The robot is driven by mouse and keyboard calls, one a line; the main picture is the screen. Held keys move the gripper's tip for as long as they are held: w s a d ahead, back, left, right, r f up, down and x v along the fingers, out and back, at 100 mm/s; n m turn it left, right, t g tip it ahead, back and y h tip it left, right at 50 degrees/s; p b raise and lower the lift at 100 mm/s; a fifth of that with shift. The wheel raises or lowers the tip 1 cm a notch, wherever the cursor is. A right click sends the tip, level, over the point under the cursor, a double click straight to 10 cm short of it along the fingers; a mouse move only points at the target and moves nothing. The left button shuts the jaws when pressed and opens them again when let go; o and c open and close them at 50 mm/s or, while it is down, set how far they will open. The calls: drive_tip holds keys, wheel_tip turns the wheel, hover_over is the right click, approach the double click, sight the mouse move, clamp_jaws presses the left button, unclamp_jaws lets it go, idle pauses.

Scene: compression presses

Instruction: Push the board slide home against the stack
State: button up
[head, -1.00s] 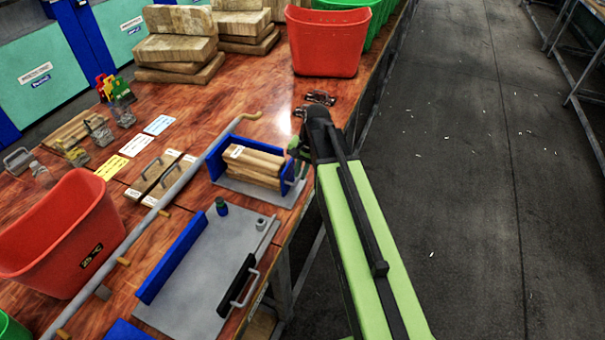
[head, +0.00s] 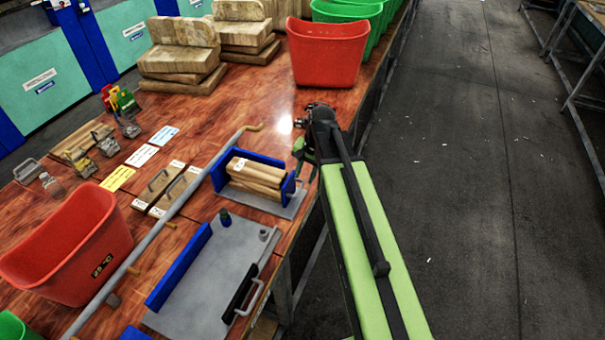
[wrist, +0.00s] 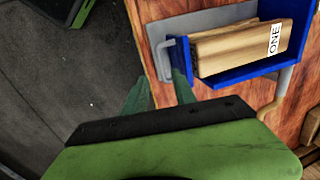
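The stack of light wooden boards (head: 256,176) lies flat in the nearer-to-middle press, between blue walls on a grey baseplate (head: 287,212). In the wrist view the stack (wrist: 232,50) carries a white label reading ONE. The board slide (head: 288,188) is the blue upright plate at the stack's right end. In the wrist view the slide (wrist: 181,70) has a grey bar handle on its outer side, and a narrow gap seems to show between slide and boards. My gripper (wrist: 158,95) is open and empty, its green fingers just outside the slide. One finger overlaps the slide; contact cannot be told.
A second press with a grey plate (head: 215,275) stands in front. A long grey bar (head: 160,230) lies to its left. Red bins (head: 70,245) (head: 327,55) stand at left and at the back. The floor (head: 470,200) on the right is clear.

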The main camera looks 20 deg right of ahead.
wheel_tip(320, 180, up, 11)
drive_tip(key=s+d+p, duration=0.1)
drive_tip(key=p, duration=0.8)
drive_tip(key=shift+s+d, duration=0.2)
drive_tip(key=shift+d, duration=0.2)
drive_tip(key=shift+c, duration=0.3)
